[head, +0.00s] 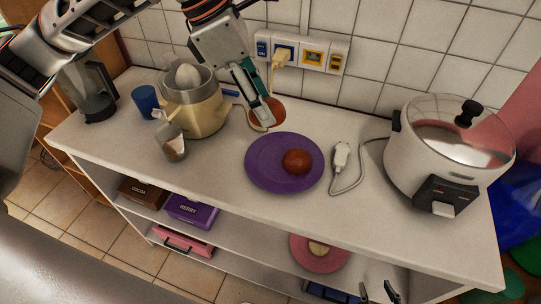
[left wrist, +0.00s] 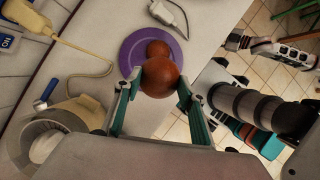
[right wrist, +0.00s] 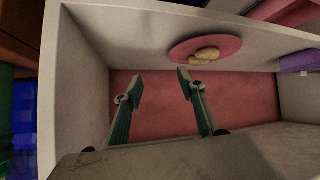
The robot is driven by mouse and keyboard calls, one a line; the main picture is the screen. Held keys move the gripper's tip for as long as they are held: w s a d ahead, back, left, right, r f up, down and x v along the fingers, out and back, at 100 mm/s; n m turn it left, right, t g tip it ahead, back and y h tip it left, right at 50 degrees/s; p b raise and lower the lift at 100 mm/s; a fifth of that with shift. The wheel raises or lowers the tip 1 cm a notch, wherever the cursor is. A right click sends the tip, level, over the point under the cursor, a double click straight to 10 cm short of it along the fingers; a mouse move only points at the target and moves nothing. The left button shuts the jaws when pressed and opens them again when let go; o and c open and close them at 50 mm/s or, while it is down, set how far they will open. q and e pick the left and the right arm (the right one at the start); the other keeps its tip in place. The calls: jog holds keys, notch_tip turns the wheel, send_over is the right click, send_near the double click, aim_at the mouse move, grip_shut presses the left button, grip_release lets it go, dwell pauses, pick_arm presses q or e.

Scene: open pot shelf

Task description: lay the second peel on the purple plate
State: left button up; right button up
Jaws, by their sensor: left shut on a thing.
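The purple plate (head: 262,178) lies on the white counter, left of the rice cooker. One reddish-brown round peel (head: 297,162) rests on its right part; it also shows in the left wrist view (left wrist: 158,48). My left gripper (head: 264,118) is shut on the second peel (left wrist: 160,78), an orange-brown rounded piece. It holds this peel behind and slightly left of the plate in the head view, partly hidden by the fingers. My right gripper (right wrist: 155,90) is open and empty, at the lower shelf; its fingertips also show at the bottom of the head view (head: 378,292).
A juicer (head: 199,105), a glass jar (head: 171,142) and a blue cup (head: 145,100) stand left. A rice cooker (head: 447,150) stands right, with a white cable plug (head: 341,156) near the plate. Below, a pink plate (right wrist: 225,45) holds pale yellow pieces.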

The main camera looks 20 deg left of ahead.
pick_arm(q)
send_over(270, 166)
jog(key=a, duration=0.1)
jog(key=f, duration=1)
jog(key=shift+s+a+f+b, duration=0.2)
jog(key=shift+f+b, duration=0.15)
jog(key=shift+f, duration=2.2)
jog(key=shift+f, duration=0.15)
jog(key=o, duration=1)
jog(key=shift+o, duration=0.2)
